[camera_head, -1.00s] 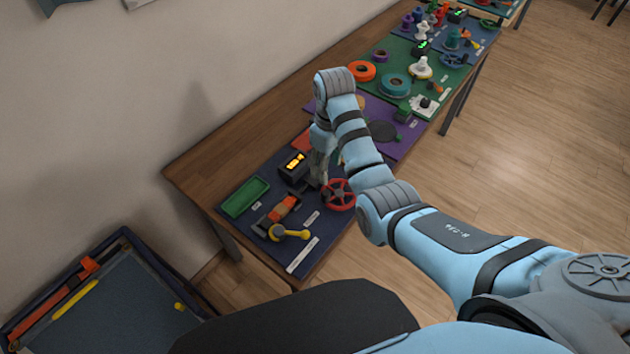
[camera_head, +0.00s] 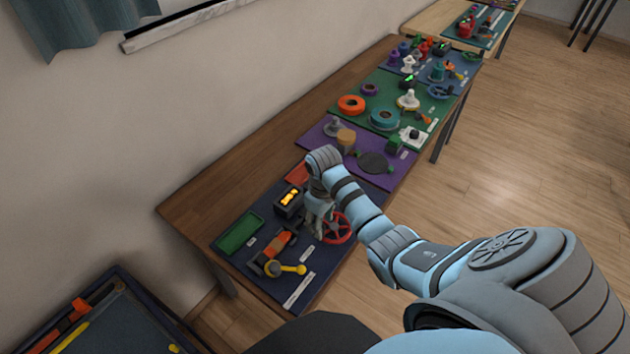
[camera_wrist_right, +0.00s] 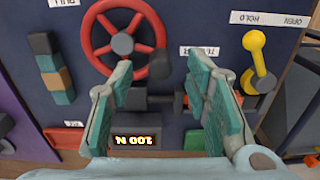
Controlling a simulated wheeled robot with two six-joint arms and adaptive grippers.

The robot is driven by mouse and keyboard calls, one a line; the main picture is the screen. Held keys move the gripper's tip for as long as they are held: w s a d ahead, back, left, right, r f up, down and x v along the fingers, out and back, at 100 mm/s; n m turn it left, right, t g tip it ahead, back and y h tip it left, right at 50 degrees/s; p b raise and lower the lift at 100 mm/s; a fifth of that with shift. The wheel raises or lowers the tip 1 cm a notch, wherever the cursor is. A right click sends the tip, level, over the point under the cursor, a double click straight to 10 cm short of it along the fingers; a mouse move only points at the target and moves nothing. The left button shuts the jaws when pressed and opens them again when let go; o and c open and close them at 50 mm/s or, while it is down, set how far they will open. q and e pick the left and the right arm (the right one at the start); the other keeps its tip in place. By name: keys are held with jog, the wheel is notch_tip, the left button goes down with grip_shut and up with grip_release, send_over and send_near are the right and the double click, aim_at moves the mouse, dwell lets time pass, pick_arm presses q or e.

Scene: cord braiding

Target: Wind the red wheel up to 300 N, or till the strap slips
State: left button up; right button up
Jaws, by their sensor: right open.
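The red wheel (camera_head: 338,228) lies on the dark blue board; it also shows in the right wrist view (camera_wrist_right: 88,42), with a grey hub and a dark knob (camera_wrist_right: 160,64) on its rim. My right gripper (camera_head: 318,228) is over the board beside the wheel. In the right wrist view its teal fingers (camera_wrist_right: 162,80) are open and apart, with the knob in the gap between their tips as seen. A black box has a lit amber display (camera_head: 291,197); upside down in the wrist view (camera_wrist_right: 134,140) it seems to read 100 N. I cannot make out the strap surely.
A yellow lever (camera_wrist_right: 254,62) stands by the HOLD and OPEN labels. A green tray (camera_head: 240,234) and an orange and dark clamp-like part (camera_head: 272,252) share the board. Purple (camera_head: 398,180) and green boards with other parts lie farther along the table.

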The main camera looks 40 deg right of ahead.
aim_at(334, 229)
notch_tip(334, 229, down, 4)
jog(key=shift+r+b, duration=0.1)
jog(key=shift+b, duration=0.8)
jog(key=shift+r, duration=0.1)
grip_shut()
